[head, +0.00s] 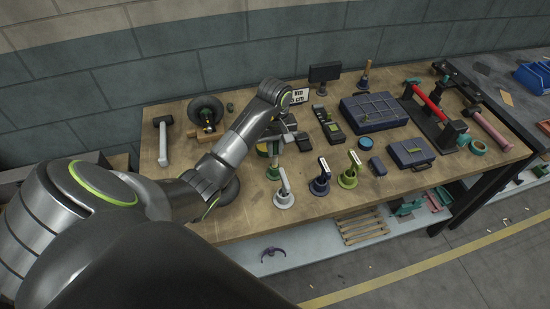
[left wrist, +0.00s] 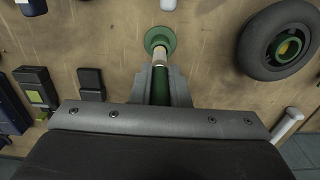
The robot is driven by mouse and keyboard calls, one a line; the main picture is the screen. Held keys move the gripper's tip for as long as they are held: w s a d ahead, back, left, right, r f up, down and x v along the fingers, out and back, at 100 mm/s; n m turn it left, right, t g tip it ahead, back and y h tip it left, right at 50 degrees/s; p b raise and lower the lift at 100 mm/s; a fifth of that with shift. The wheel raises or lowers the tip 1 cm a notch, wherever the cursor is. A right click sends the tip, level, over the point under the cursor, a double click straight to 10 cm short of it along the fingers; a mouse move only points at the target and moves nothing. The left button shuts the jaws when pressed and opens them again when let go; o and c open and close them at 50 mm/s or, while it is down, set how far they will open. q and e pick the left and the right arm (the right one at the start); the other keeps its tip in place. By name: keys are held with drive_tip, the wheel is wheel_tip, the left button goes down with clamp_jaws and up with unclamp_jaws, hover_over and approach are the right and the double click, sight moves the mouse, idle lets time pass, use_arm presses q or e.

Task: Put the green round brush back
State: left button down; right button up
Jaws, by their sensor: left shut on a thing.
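My left gripper (head: 275,147) is shut on the green round brush, whose green handle (left wrist: 160,86) shows between the fingers in the left wrist view. A pale band sits at the end of the handle. In line with it is a green round base (left wrist: 161,39), which stands on the bench in the head view (head: 273,173). The brush end overlaps this base in the picture; I cannot tell whether it is seated in it or just above. In the head view the gripper mostly hides the brush. My right gripper is not in view.
White (head: 284,199), dark blue (head: 319,187) and olive (head: 348,180) holders stand close by on the bench (head: 255,219). A wheel (head: 206,112) and a mallet (head: 163,138) lie to the left. A toolbox (head: 373,111) is to the right. The front-left bench top is clear.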

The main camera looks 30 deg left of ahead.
sight(275, 163)
use_arm(q)
wheel_tip(275, 163, down, 2)
drive_tip(key=shift+s+f+p, duration=0.1)
drive_tip(key=shift+f+p, duration=0.05)
drive_tip(key=shift+p, duration=0.2)
drive_tip(key=shift+f, duration=0.45)
drive_tip(key=shift+f, duration=0.15)
drive_tip(key=c, duration=1.4)
unclamp_jaws()
